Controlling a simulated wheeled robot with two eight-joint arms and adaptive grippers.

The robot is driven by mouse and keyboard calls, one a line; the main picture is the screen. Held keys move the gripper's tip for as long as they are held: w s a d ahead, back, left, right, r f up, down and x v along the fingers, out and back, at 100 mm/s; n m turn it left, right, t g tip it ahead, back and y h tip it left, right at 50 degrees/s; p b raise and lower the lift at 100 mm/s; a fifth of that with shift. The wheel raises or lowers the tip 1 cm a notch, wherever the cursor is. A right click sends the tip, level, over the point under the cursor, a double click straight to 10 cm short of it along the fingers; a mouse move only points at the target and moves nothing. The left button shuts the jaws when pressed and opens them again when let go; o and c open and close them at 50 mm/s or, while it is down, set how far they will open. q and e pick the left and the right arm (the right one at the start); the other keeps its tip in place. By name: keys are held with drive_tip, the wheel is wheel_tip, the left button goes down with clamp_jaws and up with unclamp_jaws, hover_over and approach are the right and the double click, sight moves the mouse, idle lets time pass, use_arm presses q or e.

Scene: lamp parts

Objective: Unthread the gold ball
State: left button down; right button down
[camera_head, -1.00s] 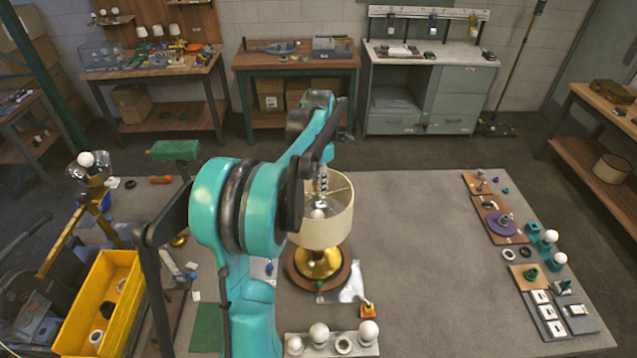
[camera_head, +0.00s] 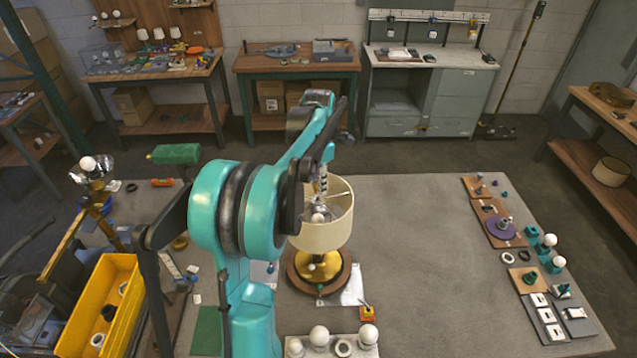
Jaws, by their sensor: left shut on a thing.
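The lamp stands upright on a round wooden base (camera_head: 340,281) with a gold body (camera_head: 318,270) and a cream shade (camera_head: 327,236). My left gripper (camera_head: 322,189) points down at the open top of the shade, near its middle. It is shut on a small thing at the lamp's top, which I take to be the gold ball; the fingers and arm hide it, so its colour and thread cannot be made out. A pale round bulb (camera_head: 318,217) shows inside the shade below the fingers. My right gripper is not in view.
A bulb tray (camera_head: 371,350) stands in front of the lamp, with an orange block (camera_head: 367,314) behind it. A yellow bin (camera_head: 127,318) is at the left. Boards with small parts (camera_head: 498,225) line the table's right side. The grey tabletop (camera_head: 430,250) between is clear.

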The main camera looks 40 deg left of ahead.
use_arm(q)
drive_tip(key=shift+r, duration=0.15)
drive_tip(key=shift+r+p, duration=1.4)
drive_tip(key=shift+r, duration=0.5)
